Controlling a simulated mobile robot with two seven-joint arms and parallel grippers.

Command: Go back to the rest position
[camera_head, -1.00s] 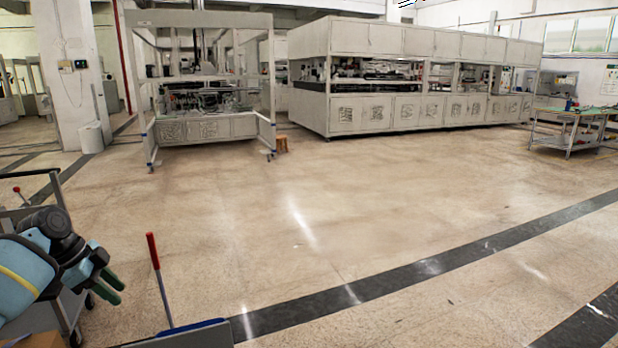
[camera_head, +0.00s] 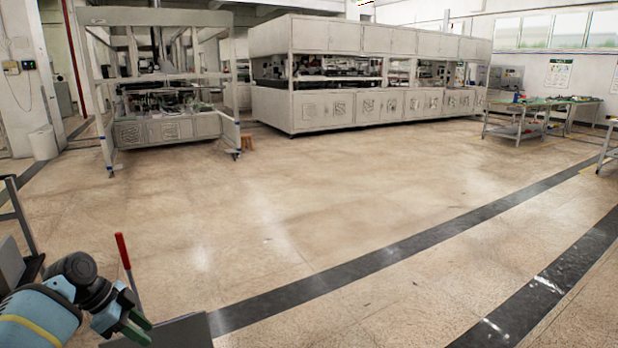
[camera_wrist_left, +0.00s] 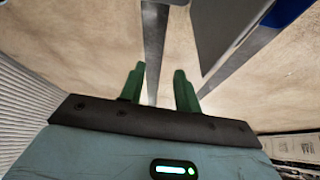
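My left gripper (camera_head: 140,327) is at the lower left of the head view, at the end of my blue and black arm. Its two green fingers also show in the left wrist view (camera_wrist_left: 159,92), apart with bare floor between them and nothing held. It is beside a grey flat panel (camera_head: 175,332) and a red-handled pole (camera_head: 124,258). I cannot tell from the head view whether the fingers touch either one. My right gripper is in neither view.
A grey cart (camera_head: 18,215) stands at the left edge. Wide open floor (camera_head: 300,220) lies ahead, crossed by dark stripes. A framed machine (camera_head: 165,128), a long white cabinet machine (camera_head: 370,105) and a worktable (camera_head: 530,103) stand at the back.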

